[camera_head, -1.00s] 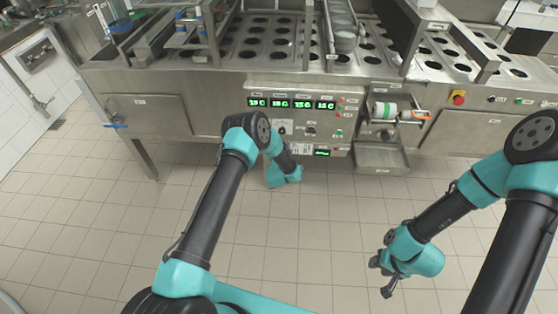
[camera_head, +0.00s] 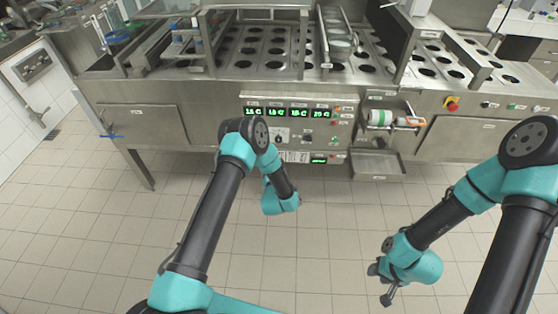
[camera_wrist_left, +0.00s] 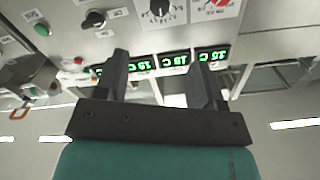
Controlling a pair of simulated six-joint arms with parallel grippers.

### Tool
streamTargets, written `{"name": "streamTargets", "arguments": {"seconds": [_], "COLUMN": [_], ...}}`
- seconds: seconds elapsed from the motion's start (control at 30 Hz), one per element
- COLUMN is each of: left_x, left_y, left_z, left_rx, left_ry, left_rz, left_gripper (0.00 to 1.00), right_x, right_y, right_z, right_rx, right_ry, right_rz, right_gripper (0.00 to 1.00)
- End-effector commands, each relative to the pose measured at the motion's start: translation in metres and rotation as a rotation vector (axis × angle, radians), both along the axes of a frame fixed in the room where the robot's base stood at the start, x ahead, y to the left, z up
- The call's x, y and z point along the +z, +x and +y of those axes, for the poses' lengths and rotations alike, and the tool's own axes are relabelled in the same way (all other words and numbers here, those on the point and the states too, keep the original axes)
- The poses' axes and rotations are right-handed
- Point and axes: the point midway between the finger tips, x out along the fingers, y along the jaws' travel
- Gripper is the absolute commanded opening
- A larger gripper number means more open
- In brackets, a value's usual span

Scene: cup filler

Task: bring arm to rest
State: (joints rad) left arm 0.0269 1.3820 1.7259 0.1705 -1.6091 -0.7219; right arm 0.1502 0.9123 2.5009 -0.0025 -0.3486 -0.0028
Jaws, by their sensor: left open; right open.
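My right gripper (camera_head: 382,284) hangs low over the tiled floor, at the lower right of the head view. Its dark fingers are apart and empty. My left arm reaches in front of the machine, and its teal hand (camera_head: 280,202) hangs below the control panel; its fingers are hidden in the head view. In the left wrist view my left gripper (camera_wrist_left: 160,72) has its two dark fingers well apart with nothing between them. The control panel (camera_head: 291,139) with green displays shows upside down behind them.
The steel filling machine (camera_head: 165,88) with rows of round cup holes spans the back. A small steel tray (camera_head: 375,166) juts out at its front, below a green-and-white roll (camera_head: 381,117). A red knob (camera_head: 452,103) is at right. The tiled floor (camera_head: 80,225) is clear.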

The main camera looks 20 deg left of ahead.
Motion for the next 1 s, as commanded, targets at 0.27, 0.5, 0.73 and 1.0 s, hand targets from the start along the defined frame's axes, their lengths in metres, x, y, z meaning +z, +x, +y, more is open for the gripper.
{"name": "streamTargets", "arguments": {"seconds": [0.27,0.5,0.73,1.0], "left_x": [-0.001,-0.014,-0.024,-0.010], "left_y": [-0.002,-0.035,-0.115,-0.248], "left_z": [0.001,0.006,0.008,0.009], "left_rx": [-0.013,-0.095,-0.150,-0.108], "left_ry": [-0.022,-0.198,-0.452,-0.714], "left_rz": [0.029,0.275,0.657,1.132], "left_gripper": [0.63,0.63,0.63,0.63], "right_x": [0.000,0.000,0.000,0.000], "right_y": [0.000,0.000,0.000,0.000], "right_z": [0.000,0.000,0.000,0.000], "right_rx": [0.000,0.000,0.000,0.000], "right_ry": [0.000,0.000,0.000,0.000], "right_rz": [0.000,0.000,0.000,0.000], "right_gripper": [0.43,0.43,0.43,0.43]}}
